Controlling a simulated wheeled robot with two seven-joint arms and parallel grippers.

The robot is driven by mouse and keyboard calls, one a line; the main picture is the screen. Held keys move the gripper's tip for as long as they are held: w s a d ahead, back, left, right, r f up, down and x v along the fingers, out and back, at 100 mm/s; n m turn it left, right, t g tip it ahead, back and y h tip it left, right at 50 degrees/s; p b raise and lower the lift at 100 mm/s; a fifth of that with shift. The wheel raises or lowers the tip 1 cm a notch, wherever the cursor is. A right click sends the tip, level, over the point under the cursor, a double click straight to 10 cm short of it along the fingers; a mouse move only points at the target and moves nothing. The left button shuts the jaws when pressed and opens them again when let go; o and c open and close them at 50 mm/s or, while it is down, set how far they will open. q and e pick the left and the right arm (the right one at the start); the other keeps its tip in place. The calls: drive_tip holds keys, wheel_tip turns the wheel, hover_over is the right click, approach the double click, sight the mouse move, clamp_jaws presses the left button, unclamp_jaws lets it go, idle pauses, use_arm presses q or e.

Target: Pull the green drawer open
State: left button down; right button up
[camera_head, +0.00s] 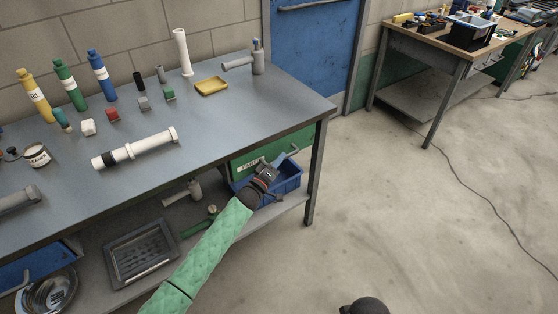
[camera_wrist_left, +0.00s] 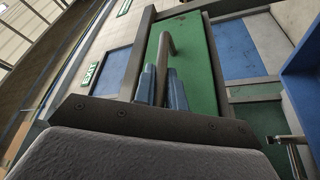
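The green drawer (camera_head: 272,149) with a white label is under the right part of the bench top, and its front looks flush with the bench. Its front fills the middle of the left wrist view (camera_wrist_left: 200,62), with a grey bar handle (camera_wrist_left: 168,47) standing out from it. My left gripper (camera_head: 268,170) is at the drawer front. In the left wrist view its two blue-grey fingers (camera_wrist_left: 162,88) lie on either side of the handle, close against it with no clear gap. In the head view the gripper's body hides part of the handle. My right gripper's fingers are not seen.
A blue bin (camera_head: 291,181) stands on the lower shelf just below the drawer. A bench leg (camera_head: 317,175) is close on the right. The bench top (camera_head: 215,130) holds bottles, blocks and a white pipe.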

use_arm(q)
drive_tip(key=shift+s+d, duration=0.2)
drive_tip(key=shift+s, duration=0.05)
drive_tip(key=s+d+p, duration=0.2)
drive_tip(key=s+d, duration=0.7)
drive_tip(key=s, duration=0.3)
drive_tip(key=s+d+p, duration=0.2)
drive_tip(key=s+d, duration=0.7)
drive_tip(key=s, duration=0.4)
drive_tip(key=shift+s+d, duration=0.25)
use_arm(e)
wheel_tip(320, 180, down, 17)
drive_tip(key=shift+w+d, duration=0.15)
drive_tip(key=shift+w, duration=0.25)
use_arm(q)
drive_tip(key=c, duration=1.5)
unclamp_jaws()
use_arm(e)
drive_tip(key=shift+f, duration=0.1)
use_arm(q)
drive_tip(key=shift+o, duration=0.2)
